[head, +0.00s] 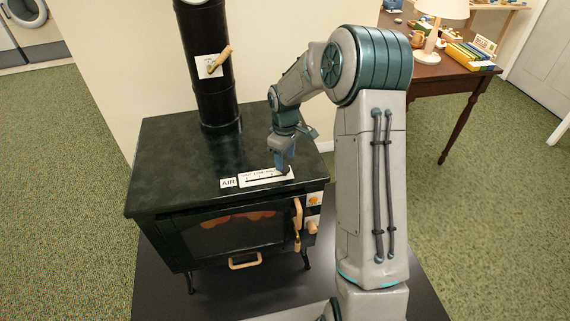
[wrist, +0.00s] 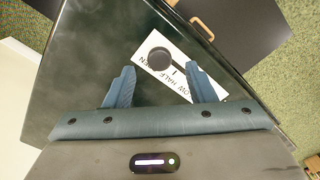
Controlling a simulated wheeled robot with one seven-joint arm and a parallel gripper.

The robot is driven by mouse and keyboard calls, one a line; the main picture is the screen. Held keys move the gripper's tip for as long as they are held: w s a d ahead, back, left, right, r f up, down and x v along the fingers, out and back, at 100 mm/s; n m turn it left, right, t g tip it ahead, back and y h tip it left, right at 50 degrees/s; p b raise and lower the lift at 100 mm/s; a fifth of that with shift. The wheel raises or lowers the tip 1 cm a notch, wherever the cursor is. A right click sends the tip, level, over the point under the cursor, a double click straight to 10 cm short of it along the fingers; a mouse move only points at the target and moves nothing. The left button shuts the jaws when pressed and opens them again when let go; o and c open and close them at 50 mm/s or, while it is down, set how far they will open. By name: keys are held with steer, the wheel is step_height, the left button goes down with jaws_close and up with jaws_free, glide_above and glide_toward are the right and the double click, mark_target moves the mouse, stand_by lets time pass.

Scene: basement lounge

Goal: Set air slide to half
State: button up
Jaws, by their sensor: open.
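The air slide is a white label plate (head: 262,179) with a dark slot, on the front of the black stove's top, beside an AIR label (head: 228,183). In the wrist view the plate (wrist: 187,76) carries partly covered words, HALF among them. A round black knob (wrist: 159,58) sits near the plate's upper-left end there, past HALF. My gripper (head: 285,161) points down over the plate's right end in the head view and hides the knob. In the wrist view my open gripper (wrist: 160,76) has one finger on each side of the knob, with gaps visible. Contact cannot be told.
The stove (head: 165,170) has a flue pipe (head: 212,100) with a wooden-handled lever (head: 220,60). Its front has a door handle (head: 297,215), a lower handle (head: 245,262) and a small knob (head: 312,227). A wooden table (head: 425,70) stands behind at right. Space above the stove top's left is clear.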

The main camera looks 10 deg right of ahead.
mark_target(285, 168)
steer(key=shift+f, duration=1.5)
steer(key=shift+c, duration=0.3)
